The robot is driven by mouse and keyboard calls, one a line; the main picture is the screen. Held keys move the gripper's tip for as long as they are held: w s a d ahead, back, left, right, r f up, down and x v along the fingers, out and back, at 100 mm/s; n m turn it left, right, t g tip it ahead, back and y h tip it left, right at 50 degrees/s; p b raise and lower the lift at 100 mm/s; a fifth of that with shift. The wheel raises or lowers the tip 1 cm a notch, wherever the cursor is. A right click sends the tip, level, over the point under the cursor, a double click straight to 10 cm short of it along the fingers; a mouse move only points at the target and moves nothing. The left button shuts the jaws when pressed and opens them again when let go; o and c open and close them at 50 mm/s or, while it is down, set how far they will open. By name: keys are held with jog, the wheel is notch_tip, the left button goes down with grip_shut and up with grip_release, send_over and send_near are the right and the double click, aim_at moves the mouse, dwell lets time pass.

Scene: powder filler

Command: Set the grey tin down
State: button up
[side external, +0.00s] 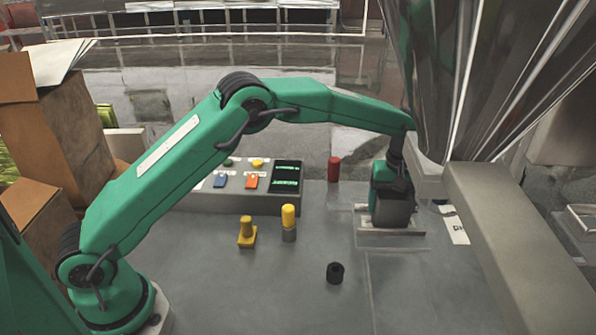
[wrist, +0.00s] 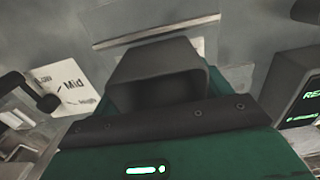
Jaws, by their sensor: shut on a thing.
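My gripper (side external: 392,195) points down at the right, over a flat metal plate (side external: 372,234) on the grey bench. It is shut on the grey tin (side external: 394,215), a dark grey block low between the jaws, whose lower end is at the plate. I cannot tell whether the tin touches the plate or hangs just above it. In the wrist view a dark grey block (wrist: 160,72) stands out in front of my green gripper body, with a pale metal strip beyond it. The jaw tips are hidden there.
A large shiny funnel (side external: 490,70) and a grey beam (side external: 520,240) crowd the right. A control box (side external: 240,195) stands behind. A red cylinder (side external: 334,168), yellow pieces (side external: 247,233) (side external: 289,217) and a black cylinder (side external: 335,272) stand left of the plate. A "Mid" card (wrist: 72,86) lies nearby.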

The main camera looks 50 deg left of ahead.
jog(key=shift+f, duration=0.25)
jog(key=o, duration=1)
jog(key=shift+r, duration=3.9)
